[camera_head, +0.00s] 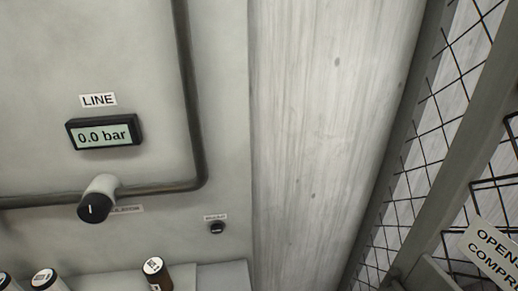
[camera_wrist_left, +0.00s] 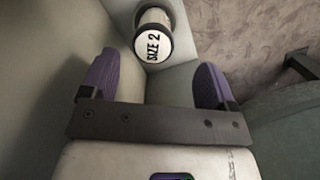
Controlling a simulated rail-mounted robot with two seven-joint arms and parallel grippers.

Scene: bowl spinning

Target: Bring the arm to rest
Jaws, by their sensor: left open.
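My left gripper (camera_wrist_left: 157,80) shows in the left wrist view with its two purple fingers wide apart. It is open, and nothing is held between the fingers. A round piece marked "SIZE 2" (camera_wrist_left: 153,45) shows beyond the fingertips, towards the top of that view; I cannot tell how far off it is. Neither arm nor gripper shows in the head view. My right gripper is not in view.
The head view shows a wall panel with a "0.0 bar" display (camera_head: 104,133), a dark pipe (camera_head: 190,90) and a regulator knob (camera_head: 94,206). Capped bottles (camera_head: 157,273) stand at the bottom left. A mesh fence (camera_head: 440,120) runs along the right, with a partly cut-off sign (camera_head: 492,252).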

